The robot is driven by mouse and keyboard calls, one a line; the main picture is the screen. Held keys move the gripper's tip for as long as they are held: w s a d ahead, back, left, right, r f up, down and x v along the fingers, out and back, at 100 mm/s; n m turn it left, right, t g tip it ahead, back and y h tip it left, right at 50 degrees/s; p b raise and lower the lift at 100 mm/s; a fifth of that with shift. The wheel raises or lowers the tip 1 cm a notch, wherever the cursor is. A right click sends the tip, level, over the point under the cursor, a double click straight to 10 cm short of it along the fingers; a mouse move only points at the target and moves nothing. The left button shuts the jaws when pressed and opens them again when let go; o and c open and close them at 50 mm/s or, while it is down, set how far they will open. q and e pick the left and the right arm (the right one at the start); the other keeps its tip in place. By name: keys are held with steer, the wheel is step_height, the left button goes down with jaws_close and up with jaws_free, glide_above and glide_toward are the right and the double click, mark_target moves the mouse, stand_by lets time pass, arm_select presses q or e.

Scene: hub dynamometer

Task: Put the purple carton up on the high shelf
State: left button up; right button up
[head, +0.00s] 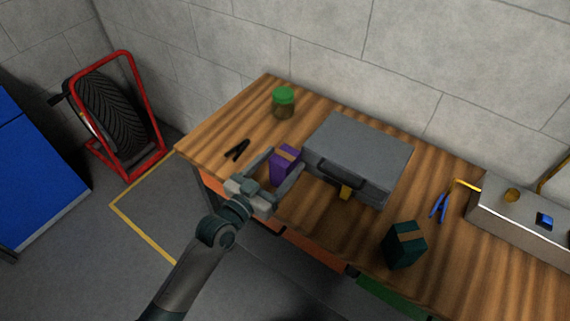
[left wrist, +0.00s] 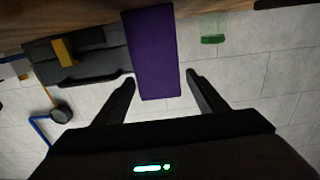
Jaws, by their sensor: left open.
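The purple carton (head: 283,164) stands upright on the wooden workbench, left of a grey case, with a tan strip across its top. My left gripper (head: 276,172) is open, with one finger on either side of the carton in the head view. In the left wrist view the carton (left wrist: 153,55) reaches down between the two open fingers (left wrist: 160,85), with gaps beside it. I cannot tell whether either finger touches it. My right gripper is not in view. No high shelf shows in either view.
On the workbench (head: 325,225) are the grey case (head: 360,145), a green-lidded jar (head: 283,102), black pliers (head: 237,150), a dark teal carton (head: 404,245), blue pliers (head: 439,206) and a grey unit (head: 510,222). A red tyre rack (head: 160,135) stands left.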

arm_select(q)
steer(key=shift+x, duration=1.1)
steer(key=c, duration=1.3)
steer(key=shift+r, duration=0.15)
step_height(320, 180, up, 10)
steer(key=shift+f+b, duration=0.1)
steer(key=shift+b, duration=0.45)
